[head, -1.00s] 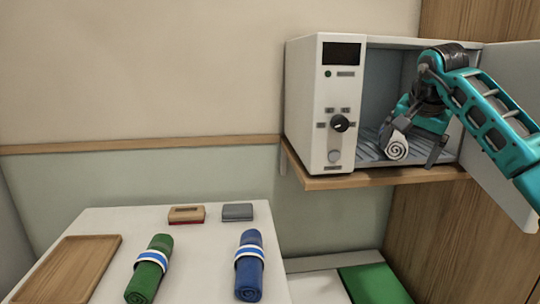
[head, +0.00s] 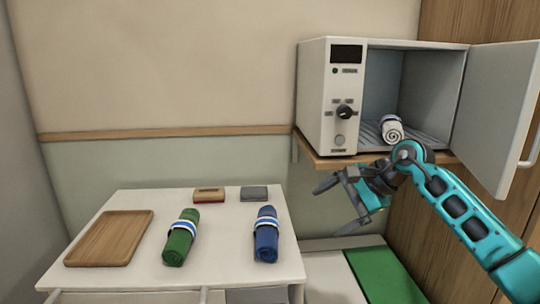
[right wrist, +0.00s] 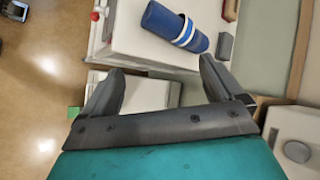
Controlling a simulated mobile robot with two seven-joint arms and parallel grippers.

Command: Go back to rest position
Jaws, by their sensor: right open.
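My right gripper (head: 340,205) is open and empty in the head view, in front of and below the warming cabinet's shelf. In the right wrist view its two fingers (right wrist: 155,85) are spread with nothing between them. A rolled white towel with a blue band (head: 391,129) lies inside the open cabinet (head: 312,98), on its slatted floor. The cabinet door (head: 500,120) stands wide open at the right. My left gripper is not in view.
A white bedside table (head: 150,277) bears a wooden tray (head: 108,238), a green rolled towel (head: 180,240), a blue rolled towel (head: 266,236), which also shows in the right wrist view (right wrist: 165,22), and two small blocks (head: 209,195). A green panel (head: 385,275) lies low beside the table.

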